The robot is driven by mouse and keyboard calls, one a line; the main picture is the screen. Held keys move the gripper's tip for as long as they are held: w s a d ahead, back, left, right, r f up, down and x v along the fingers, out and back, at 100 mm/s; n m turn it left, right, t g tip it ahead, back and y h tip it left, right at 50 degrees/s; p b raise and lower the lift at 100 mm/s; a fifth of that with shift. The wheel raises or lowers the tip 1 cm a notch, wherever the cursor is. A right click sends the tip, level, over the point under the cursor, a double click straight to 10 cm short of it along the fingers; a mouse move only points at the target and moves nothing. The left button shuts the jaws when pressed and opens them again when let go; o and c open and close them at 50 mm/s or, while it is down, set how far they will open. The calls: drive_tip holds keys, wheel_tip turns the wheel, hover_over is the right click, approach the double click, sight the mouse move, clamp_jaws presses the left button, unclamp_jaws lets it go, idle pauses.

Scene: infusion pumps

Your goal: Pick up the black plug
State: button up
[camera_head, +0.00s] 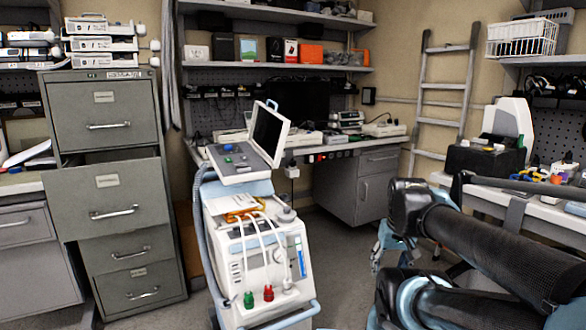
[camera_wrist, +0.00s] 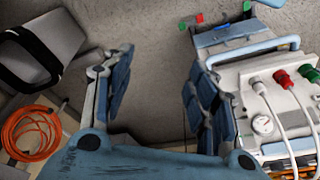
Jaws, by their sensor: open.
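A small black piece (camera_head: 291,163), which may be the black plug, sits at a white socket (camera_head: 292,173) hanging below the bench edge, behind the medical cart. It is too small to be sure. I cannot make out a black plug in the wrist view. My gripper (camera_wrist: 158,68) is open and empty, with its two blue-grey fingers spread over bare grey floor. In the wrist view the white cart (camera_wrist: 245,82) is right of the fingers, with a red plug (camera_wrist: 285,77) and a green plug (camera_wrist: 310,73) on its panel.
The cart (camera_head: 260,270) stands in the middle of the head view with an open screen on top. A grey filing cabinet (camera_head: 108,120) with a pulled-out drawer is at left. An orange cable coil (camera_wrist: 30,133) lies left in the wrist view. A ladder (camera_head: 443,86) leans at the back.

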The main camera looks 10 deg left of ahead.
sight(294, 162)
drive_tip(key=w+a+r+m+t+y, duration=0.25)
drive_tip(key=w+a+r+m, duration=0.35)
drive_tip(key=w, duration=0.8)
drive_tip(key=w+a+r+m+t+y, duration=0.25)
drive_tip(key=w+a+r, duration=0.4)
drive_tip(key=w, duration=0.75)
drive_tip(key=w+a+r+m+t+y, duration=0.1)
drive_tip(key=w+a+r+m+y, duration=0.3)
drive_tip(key=w+a, duration=0.7)
drive_tip(key=w+a+f+m+t, duration=0.15)
drive_tip(key=w+f+m, duration=0.35)
drive_tip(key=w, duration=0.5)
drive_tip(key=w+a+f+m+t, duration=0.1)
drive_tip(key=w+f+m+t, duration=0.15)
drive_tip(key=w+m, duration=0.55)
drive_tip(key=w+a+f+m+t, duration=0.1)
drive_tip(key=w+f+m+t, duration=0.25)
drive_tip(key=w, duration=0.85)
drive_tip(key=shift+g+y, duration=0.4)
drive_tip(key=shift+g, duration=0.05)
drive_tip(key=x, duration=1.7)
drive_tip(key=shift+r, duration=0.1)
clamp_jaws()
